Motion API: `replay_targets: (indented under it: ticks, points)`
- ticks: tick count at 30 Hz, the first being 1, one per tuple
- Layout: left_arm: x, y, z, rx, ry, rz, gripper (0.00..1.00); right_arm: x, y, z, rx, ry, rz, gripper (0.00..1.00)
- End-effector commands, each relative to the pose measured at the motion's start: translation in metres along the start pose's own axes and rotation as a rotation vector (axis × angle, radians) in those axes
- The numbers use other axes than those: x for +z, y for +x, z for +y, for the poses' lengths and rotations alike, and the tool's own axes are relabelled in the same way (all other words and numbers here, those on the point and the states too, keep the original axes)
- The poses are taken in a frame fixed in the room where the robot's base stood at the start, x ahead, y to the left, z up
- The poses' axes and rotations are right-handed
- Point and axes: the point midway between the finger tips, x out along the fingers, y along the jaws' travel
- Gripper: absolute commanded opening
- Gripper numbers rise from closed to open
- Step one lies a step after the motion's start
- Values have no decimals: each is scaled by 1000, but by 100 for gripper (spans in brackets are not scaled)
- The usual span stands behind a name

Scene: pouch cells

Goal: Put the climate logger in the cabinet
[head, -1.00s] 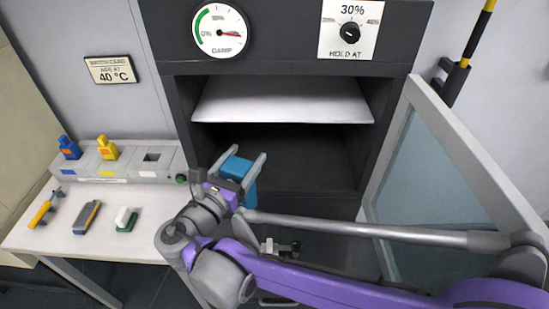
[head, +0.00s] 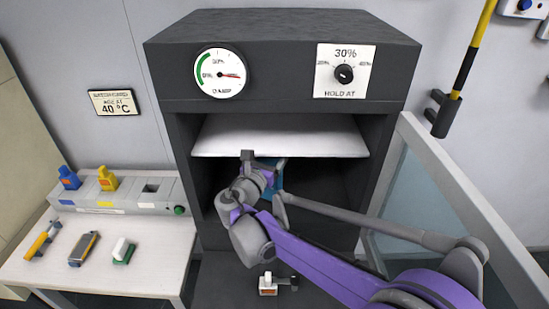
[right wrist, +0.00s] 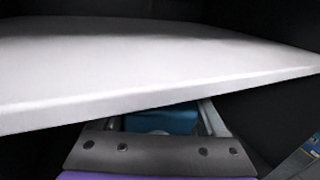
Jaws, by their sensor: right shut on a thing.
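The cabinet (head: 165,90) is dark grey, with its front open and a pale shelf (head: 280,140) inside. My right gripper (head: 268,172) reaches into the opening, around the shelf's front edge height in the picture. It is shut on a blue box, the likely climate logger (head: 278,170), mostly hidden behind my wrist in the head view. In the right wrist view the blue box (right wrist: 165,122) sits between the two fingers, its upper part covered by the shelf (right wrist: 150,62). It appears below the shelf; whether it touches anything is hidden. My left gripper is out of view.
The glass cabinet door (head: 425,190) stands open at the right. A gauge (head: 219,72) and a dial (head: 344,74) are on the cabinet's top panel. At the left, a white table (head: 150,235) holds a slotted rack (head: 130,195) and several small items.

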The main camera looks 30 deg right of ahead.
Motion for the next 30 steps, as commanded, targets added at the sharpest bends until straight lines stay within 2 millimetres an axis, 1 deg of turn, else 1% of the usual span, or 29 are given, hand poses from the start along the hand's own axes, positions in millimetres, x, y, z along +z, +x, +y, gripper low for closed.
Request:
replay_targets:
  ticks: [1, 3, 6, 14, 17, 18, 22, 30]
  points:
    - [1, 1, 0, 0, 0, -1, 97, -9, 0, 0, 0, 0, 0, 0]
    - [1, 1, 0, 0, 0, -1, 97, -18, 0, 0, 0, 0, 0, 0]
    - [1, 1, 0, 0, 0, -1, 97, -26, 0, 0, 0, 0, 0, 0]
    - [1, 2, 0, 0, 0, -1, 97, -27, -1, 0, 0, 0, 0, 0]
    - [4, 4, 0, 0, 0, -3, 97, -30, -1, 0, 0, -1, 0, 0]
    - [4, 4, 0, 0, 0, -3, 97, -31, -1, 0, 0, 0, 0, 76]
    - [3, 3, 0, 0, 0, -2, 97, -30, -1, 0, -1, 0, 0, 100]
    - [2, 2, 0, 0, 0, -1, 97, -28, -1, 0, -1, 0, 0, 100]
